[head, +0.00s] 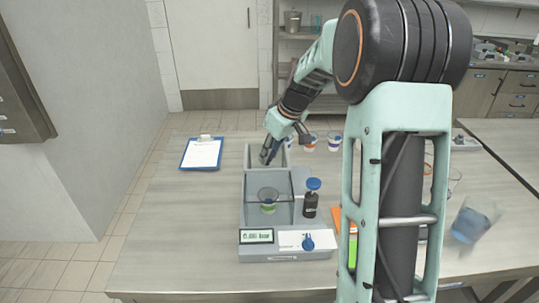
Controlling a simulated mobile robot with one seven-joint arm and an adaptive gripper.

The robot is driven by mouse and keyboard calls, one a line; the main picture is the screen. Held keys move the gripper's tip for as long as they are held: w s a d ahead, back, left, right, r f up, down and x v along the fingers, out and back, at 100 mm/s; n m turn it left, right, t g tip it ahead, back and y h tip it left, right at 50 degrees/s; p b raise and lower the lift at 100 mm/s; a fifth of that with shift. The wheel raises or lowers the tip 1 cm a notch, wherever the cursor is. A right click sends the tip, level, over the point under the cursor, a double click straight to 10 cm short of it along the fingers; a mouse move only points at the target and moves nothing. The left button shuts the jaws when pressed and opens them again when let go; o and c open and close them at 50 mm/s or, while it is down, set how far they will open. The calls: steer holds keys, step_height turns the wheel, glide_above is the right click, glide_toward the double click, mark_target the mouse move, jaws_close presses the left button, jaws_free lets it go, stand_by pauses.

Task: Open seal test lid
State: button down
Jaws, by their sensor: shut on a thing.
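The grey tester (246,215) stands on the table, with a display (256,236) and a blue knob (308,242) at its front. A grey framed panel (252,158), which looks like the lid, stands up at the chamber's back. My gripper (268,154) is at this panel and looks shut on its upper right part. The fingers and wrist hide the exact contact.
A dark bottle with a blue cap (312,199) stands right of the chamber. A blue clipboard (201,153) lies at the back left, and small cups (334,140) stand behind. My arm hides much of the right side. The table's left front is clear.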

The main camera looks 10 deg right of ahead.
steer(key=c, duration=1.7)
jaws_free()
steer(key=shift+o, duration=0.2)
steer(key=v, duration=1.2)
steer(key=shift+d, duration=0.15)
